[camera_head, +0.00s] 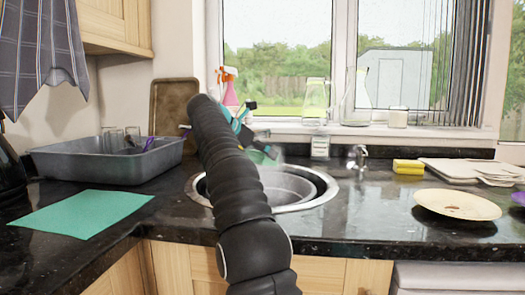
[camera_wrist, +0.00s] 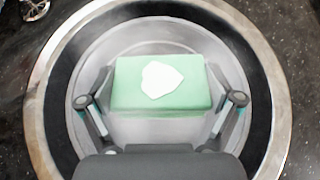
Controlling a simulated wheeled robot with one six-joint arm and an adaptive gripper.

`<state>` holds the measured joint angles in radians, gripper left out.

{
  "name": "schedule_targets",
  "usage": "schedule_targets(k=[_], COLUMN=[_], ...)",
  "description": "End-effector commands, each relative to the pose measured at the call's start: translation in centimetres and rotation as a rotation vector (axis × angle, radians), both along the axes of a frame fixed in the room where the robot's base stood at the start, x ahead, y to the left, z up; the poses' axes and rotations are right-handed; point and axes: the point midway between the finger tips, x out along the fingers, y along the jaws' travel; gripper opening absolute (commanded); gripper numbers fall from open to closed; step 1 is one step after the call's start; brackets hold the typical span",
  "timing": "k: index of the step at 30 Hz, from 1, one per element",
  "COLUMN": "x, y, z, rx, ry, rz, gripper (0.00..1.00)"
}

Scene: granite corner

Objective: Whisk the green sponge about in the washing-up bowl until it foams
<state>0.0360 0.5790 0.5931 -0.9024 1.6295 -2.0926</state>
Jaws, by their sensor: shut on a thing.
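The green sponge (camera_wrist: 190,98) is a rectangular block with a white patch on its upper face. I cannot tell whether the patch is foam or a marking. My gripper (camera_wrist: 162,104) is shut on the sponge, with a finger at each short side. The sponge is over the washing-up bowl (camera_wrist: 165,32), a pale grey round bowl inside the steel-rimmed sink. Whether it touches the bowl's floor is unclear. In the head view the bowl (camera_head: 290,187) sits in the sink, and my arm hides part of it. No foam is clearly visible in the bowl.
A grey tub (camera_head: 105,165) with glasses and a green mat (camera_head: 82,213) lie left. A yellow sponge (camera_head: 408,167), a plate (camera_head: 456,205) and pale stacked pieces (camera_head: 465,170) lie right. Spray bottles (camera_head: 229,88) stand behind my arm.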

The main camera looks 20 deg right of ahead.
Motion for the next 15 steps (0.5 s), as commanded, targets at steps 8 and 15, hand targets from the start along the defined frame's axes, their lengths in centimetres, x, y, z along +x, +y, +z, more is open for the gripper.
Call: schedule_targets(k=[8,15], x=[-0.1,-0.1], y=[0.0,0.0], z=[-2.3,-4.7], rx=[0.000,0.001], ry=[0.003,0.001], rz=[0.001,0.001], gripper=[0.63,0.63])
